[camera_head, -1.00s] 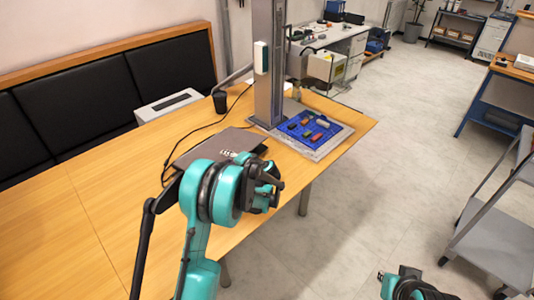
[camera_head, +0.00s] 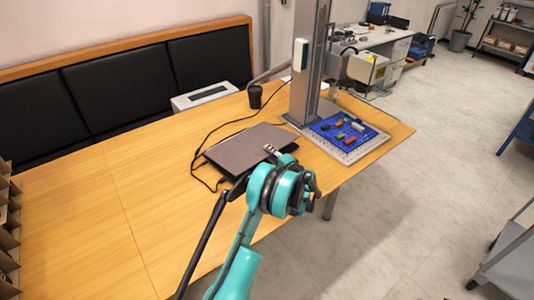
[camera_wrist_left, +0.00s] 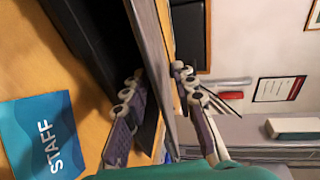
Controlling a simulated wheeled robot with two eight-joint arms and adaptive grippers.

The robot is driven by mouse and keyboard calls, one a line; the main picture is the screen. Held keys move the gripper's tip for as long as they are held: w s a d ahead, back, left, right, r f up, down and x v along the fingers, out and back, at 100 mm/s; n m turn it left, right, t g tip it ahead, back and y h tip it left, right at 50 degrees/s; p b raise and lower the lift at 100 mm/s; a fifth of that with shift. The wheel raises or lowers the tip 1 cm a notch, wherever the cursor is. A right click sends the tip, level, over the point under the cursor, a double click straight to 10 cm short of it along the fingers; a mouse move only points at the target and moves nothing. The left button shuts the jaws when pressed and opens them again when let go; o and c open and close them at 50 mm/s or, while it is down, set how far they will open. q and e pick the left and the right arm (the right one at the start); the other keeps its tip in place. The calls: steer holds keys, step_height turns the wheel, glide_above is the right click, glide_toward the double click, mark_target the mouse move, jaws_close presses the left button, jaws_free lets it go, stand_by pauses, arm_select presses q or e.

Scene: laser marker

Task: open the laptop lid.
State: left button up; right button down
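The dark grey laptop (camera_head: 240,147) lies on the wooden table, its lid a flat panel tilted slightly above a dark base. In the left wrist view the lid (camera_wrist_left: 150,45) shows edge-on, with the black base to its left and a gap between them. My left gripper (camera_head: 271,152) is at the laptop's near right edge. In the wrist view its fingers (camera_wrist_left: 158,76) stand apart, one on each side of the lid, with some space visible beside it. My arm hides part of the laptop's near side. My right gripper is out of view.
A laser marker column (camera_head: 305,65) and a blue work mat (camera_head: 325,135) with small parts stand right of the laptop. A blue STAFF card (camera_wrist_left: 42,138) lies on the table. The table's left (camera_head: 75,215) is clear.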

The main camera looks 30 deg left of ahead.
arm_select(q)
steer(key=shift+b+x, duration=0.3)
steer(key=shift+x, duration=1.15)
jaws_close()
steer(key=shift+r, duration=0.1)
